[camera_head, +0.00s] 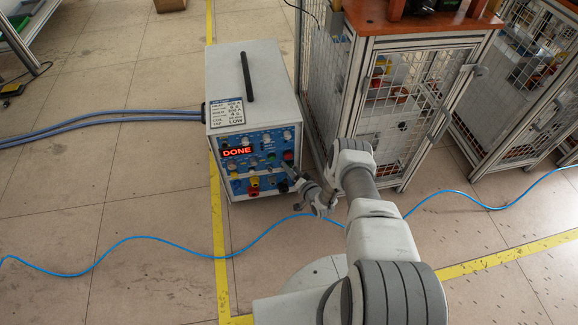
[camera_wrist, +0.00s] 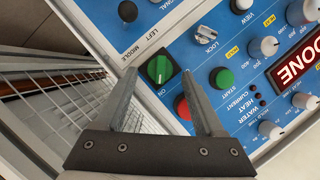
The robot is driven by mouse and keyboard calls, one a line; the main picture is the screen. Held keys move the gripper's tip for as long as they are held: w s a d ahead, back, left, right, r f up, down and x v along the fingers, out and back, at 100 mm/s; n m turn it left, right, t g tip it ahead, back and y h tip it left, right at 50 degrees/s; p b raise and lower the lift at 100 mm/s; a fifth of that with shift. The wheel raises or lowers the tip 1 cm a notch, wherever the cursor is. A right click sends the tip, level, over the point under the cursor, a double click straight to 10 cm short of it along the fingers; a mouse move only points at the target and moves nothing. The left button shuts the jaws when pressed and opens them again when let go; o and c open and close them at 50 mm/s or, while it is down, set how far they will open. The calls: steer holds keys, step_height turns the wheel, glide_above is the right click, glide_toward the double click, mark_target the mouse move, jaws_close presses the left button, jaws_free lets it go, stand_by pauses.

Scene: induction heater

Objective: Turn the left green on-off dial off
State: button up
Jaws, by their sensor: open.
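The green on-off dial (camera_wrist: 160,69) is a round green knob with a pale line on a black square base, on the blue front panel. The word ON is printed beside it in the wrist view. My gripper (camera_wrist: 159,76) is open, with one fingertip on each side of the dial. I cannot tell whether the fingers touch it. In the head view my gripper (camera_head: 289,170) reaches the right side of the heater's front panel, and the dial is too small there to make out clearly.
The heater (camera_head: 225,80) is a white box with a lit DONE display (camera_head: 237,152). A green START button (camera_wrist: 222,78), a red button (camera_wrist: 182,107) and a grey lock knob (camera_wrist: 206,34) are near the dial. A mesh-sided cabinet (camera_head: 400,110) stands close on the right.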

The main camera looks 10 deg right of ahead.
steer(key=shift+w, duration=0.1)
stand_by(0.3)
jaws_close()
